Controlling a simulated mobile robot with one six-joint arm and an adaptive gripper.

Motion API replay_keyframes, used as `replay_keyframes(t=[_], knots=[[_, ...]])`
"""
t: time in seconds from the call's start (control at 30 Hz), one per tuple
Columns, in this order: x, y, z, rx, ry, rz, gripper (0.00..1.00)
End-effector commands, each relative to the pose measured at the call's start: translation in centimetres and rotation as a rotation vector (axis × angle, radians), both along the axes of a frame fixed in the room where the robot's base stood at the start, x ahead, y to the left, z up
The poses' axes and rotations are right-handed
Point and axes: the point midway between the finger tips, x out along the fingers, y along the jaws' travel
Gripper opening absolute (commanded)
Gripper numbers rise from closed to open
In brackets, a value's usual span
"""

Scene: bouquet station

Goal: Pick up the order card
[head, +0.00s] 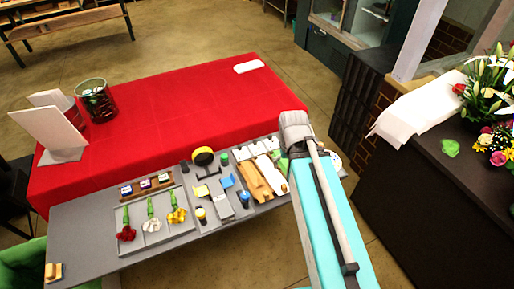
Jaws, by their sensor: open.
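No card can be told for certain as the order card. A flat white piece (248,66) lies near the far edge of the red-covered table, and its markings are too small to read. A white upright panel (48,132) on a base stands at the red table's left end, with another pale panel behind it. A small wooden block with a pale piece (54,272) sits at the grey bench's near left corner. My arm reaches up from the bottom right to the bench's right end. I cannot make out my gripper's fingers.
The grey bench (80,240) holds red, white and yellow flowers in a tray (180,236), small tools and wooden pieces. A dark counter (450,190) with bouquets is at right.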

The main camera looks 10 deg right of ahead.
Motion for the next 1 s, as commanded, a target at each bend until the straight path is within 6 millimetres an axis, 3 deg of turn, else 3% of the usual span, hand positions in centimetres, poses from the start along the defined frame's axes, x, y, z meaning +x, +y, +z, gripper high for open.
replay_keyframes(t=[0.07,0.27,0.47,1.0], knots=[[0.0,0.0,0.0,0.0,0.0,0.0,0.98],[0.7,0.1,0.0,0.0,0.0,-0.022,0.63],[3.7,0.8,-0.2,0.0,0.0,-0.142,0.63],[18.3,4.5,-0.8,0.001,-0.001,-0.806,0.63]])
